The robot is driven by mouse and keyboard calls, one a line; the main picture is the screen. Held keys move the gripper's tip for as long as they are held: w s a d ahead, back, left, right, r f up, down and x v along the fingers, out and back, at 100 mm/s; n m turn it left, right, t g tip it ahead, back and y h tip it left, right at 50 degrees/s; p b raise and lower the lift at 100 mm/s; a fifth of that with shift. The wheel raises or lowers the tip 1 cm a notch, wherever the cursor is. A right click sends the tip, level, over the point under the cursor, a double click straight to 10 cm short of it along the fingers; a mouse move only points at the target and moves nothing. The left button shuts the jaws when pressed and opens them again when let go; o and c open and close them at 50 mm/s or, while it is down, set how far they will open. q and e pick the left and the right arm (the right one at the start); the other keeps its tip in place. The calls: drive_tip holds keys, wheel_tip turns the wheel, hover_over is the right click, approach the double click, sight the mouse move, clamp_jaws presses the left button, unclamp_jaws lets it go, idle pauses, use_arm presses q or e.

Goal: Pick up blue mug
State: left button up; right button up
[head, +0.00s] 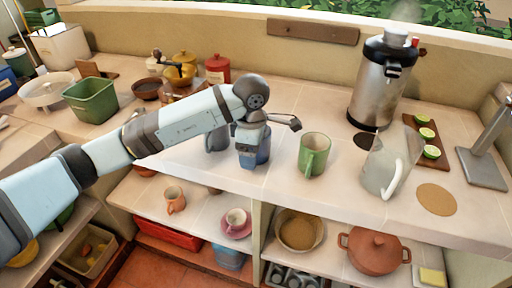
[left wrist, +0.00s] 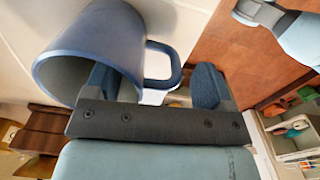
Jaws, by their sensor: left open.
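The blue mug (head: 263,153) stands on the tiled counter near its front edge, partly hidden by my left gripper (head: 250,148). In the left wrist view the blue mug (left wrist: 100,45) fills the upper left, its rim and hollow facing the camera. My left gripper (left wrist: 155,88) is open, with its two dark blue fingers spread. The mug's handle lies between the fingers in this view. One finger overlaps the mug's mouth; I cannot tell if it is inside the mug. The other finger is beyond the handle, over the floor area. My right gripper is not in view.
A grey mug (head: 214,137) stands close left of the blue mug, and a green mug (head: 315,152) stands to its right. A glass pitcher (head: 385,165) and a steel urn (head: 380,85) are farther right. A lower shelf holds cups and an orange pot (head: 373,250).

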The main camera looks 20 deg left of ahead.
use_arm(q)
drive_tip(key=shift+f, duration=0.1)
drive_tip(key=shift+c, duration=0.3)
drive_tip(key=c, duration=1.1)
drive_tip(key=shift+c, duration=0.2)
wheel_tip(320, 180, up, 20)
drive_tip(key=shift+p, duration=0.4)
idle(0.5)
